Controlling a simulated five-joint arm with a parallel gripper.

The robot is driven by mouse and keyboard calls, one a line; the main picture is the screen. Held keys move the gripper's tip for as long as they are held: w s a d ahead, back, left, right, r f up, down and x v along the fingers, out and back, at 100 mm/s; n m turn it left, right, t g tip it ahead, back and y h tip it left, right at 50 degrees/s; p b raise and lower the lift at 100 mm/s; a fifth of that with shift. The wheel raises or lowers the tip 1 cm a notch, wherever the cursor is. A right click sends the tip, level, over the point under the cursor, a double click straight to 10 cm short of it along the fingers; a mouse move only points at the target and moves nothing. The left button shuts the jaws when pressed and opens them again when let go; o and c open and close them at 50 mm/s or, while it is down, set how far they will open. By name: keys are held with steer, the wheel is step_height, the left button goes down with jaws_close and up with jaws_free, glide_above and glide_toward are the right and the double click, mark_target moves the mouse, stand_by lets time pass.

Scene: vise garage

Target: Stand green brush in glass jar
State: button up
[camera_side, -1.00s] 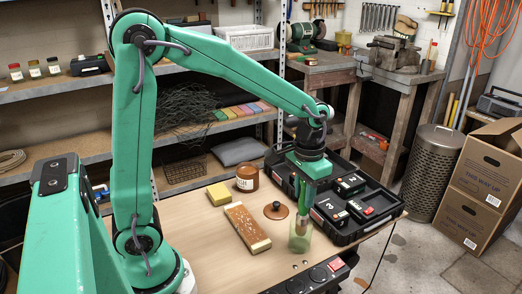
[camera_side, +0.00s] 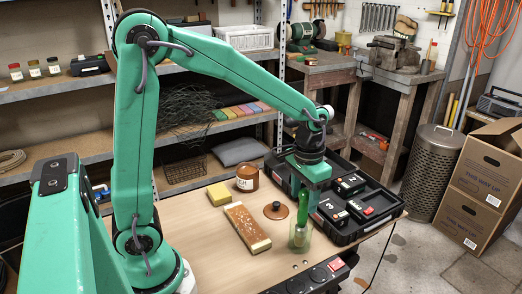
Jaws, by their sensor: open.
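The green brush (camera_side: 301,211) stands nearly upright in the glass jar (camera_side: 292,239), with its handle rising above the rim. The jar stands near the front right edge of the workbench. My gripper (camera_side: 308,186) points down just above the jar, close to the top of the brush handle. It is open. The fingertips are small here, and I cannot tell whether they still touch the handle.
A black tray (camera_side: 388,222) with several black boxes lies right behind the jar. An amber jar (camera_side: 247,178), a round lid with a knob (camera_side: 275,210), a yellow sponge (camera_side: 219,194) and a long wooden block (camera_side: 247,228) lie to the left. A black power strip (camera_side: 312,281) runs along the front edge.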

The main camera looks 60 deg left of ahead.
steer(key=shift+r, duration=3.9)
steer(key=shift+s+a+r+t, duration=0.15)
steer(key=shift+s+r+t, duration=0.15)
steer(key=shift+s+r, duration=0.25)
steer(key=s+a+r+t, duration=0.1)
steer(key=s+t, duration=0.4)
steer(key=s, duration=0.8)
steer(key=shift+a, duration=0.7)
